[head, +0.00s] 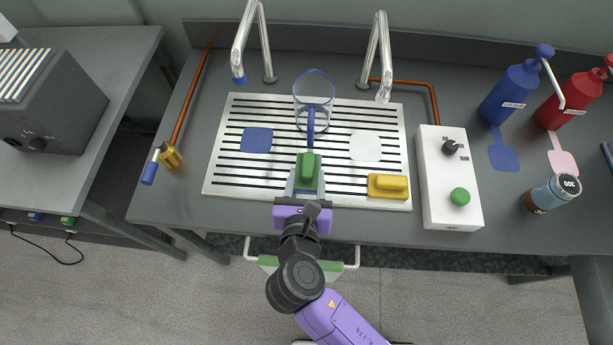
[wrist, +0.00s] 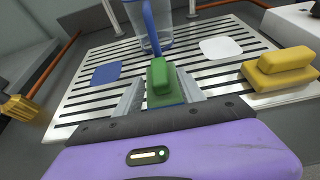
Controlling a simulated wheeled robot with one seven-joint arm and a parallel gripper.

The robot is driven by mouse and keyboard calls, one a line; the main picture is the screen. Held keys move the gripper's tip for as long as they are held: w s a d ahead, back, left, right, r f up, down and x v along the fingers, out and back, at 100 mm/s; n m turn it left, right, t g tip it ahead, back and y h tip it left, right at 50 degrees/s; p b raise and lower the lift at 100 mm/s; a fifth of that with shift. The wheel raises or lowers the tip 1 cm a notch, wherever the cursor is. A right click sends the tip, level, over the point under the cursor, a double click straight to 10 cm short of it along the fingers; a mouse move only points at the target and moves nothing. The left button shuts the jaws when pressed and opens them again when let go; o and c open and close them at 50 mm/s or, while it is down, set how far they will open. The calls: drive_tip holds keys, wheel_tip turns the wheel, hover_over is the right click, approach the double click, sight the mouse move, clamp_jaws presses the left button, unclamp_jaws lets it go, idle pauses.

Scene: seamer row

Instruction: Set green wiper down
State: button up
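The green wiper (head: 309,168) is over the front middle of the slotted metal drain board (head: 240,185). My gripper (head: 307,188) reaches in from the front edge, its two fingers one on each side of the wiper and closed on it. In the wrist view the green wiper (wrist: 160,76) sits between the fingertips, with its darker base partly hidden below. I cannot tell whether the wiper touches the board. A yellow wiper (head: 388,186) lies on the board's front right corner, and also shows in the wrist view (wrist: 280,70).
A clear pitcher with a blue handle (head: 313,97) stands just behind the wiper. A blue square (head: 257,140) and a white patch (head: 365,146) lie on the board to either side. A white control box (head: 447,180) stands right; two taps (head: 377,55) rise behind.

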drive_tip(key=shift+r, duration=0.15)
drive_tip(key=v, duration=1.2)
